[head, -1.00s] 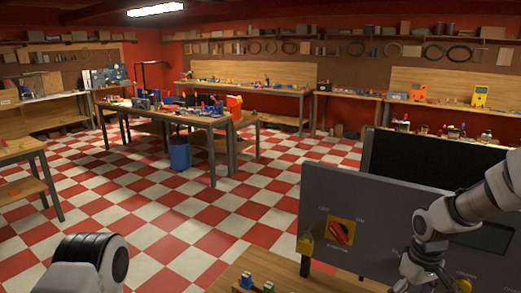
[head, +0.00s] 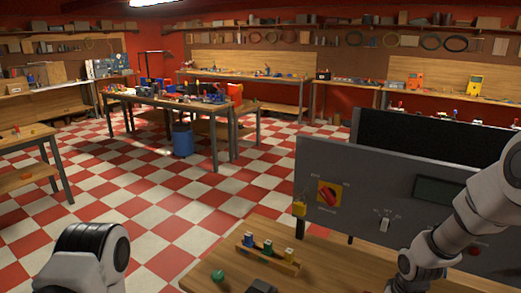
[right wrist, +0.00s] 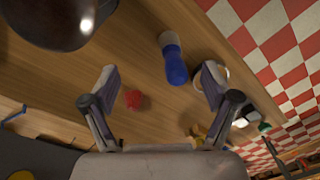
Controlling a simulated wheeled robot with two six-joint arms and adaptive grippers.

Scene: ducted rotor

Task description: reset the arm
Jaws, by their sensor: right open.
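My right arm (head: 455,230) comes in at the right of the head view, in front of the grey control panel (head: 310,165). Its gripper is hidden there. In the right wrist view my right gripper (right wrist: 160,78) is open, with its fingers well apart and nothing between the tips. A blue-and-grey cylindrical piece (right wrist: 174,62) and a small red piece (right wrist: 133,98) lie on the wooden surface beyond the fingers. Only a rounded link of my left arm (head: 95,255) shows at the lower left of the head view. The left gripper is out of frame.
The panel carries a red rotary switch (head: 327,193), a toggle (head: 385,224) and a dark display (head: 438,190). On the wooden bench (head: 235,238) stand a small rack (head: 268,258) with coloured pieces and a green knob (head: 217,275). Checkered floor lies open at left.

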